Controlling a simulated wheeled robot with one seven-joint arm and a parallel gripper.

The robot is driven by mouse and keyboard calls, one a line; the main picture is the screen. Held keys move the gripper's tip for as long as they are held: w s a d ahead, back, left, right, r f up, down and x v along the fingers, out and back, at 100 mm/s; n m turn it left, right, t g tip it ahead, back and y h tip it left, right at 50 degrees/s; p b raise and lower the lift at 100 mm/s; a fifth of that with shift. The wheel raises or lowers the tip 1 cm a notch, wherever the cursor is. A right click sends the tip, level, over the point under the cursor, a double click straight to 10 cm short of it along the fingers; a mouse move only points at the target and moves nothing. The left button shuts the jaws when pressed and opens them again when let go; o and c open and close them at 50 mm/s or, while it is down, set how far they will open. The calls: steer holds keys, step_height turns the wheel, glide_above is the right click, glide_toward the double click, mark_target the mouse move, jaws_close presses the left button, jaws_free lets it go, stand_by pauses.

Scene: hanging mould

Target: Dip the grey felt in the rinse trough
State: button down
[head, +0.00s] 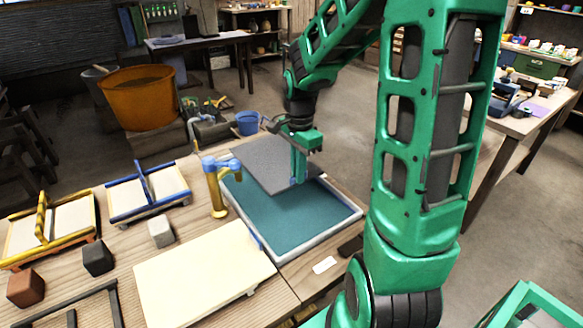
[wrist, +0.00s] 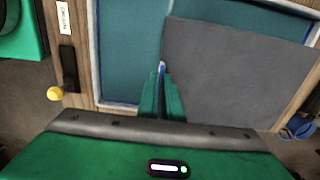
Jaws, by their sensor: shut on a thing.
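The grey felt (head: 268,160) is a flat dark grey sheet. My gripper (head: 300,165) is shut on its near right edge and holds it over the far part of the rinse trough. The trough is a wide shallow tray with a pale rim (head: 330,228) and blue-green water (head: 285,212). In the wrist view the fingers (wrist: 162,92) pinch the edge of the felt (wrist: 235,75), which spreads to the right and covers part of the trough's water (wrist: 130,50). I cannot tell whether the felt touches the water.
A yellow and blue tap (head: 213,185) stands at the trough's left edge. A cream board (head: 205,275) lies in front of it. Two framed moulds, yellow (head: 45,228) and blue (head: 148,195), and several small blocks sit on the left. An orange tub (head: 138,97) and blue bucket (head: 247,122) stand behind.

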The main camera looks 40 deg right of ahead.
steer(key=shift+s+d+f, duration=0.1)
steer(key=shift+f, duration=6.25)
steer(key=shift+w, duration=1.55)
steer(key=shift+s, duration=0.1)
steer(key=shift+s, duration=1.45)
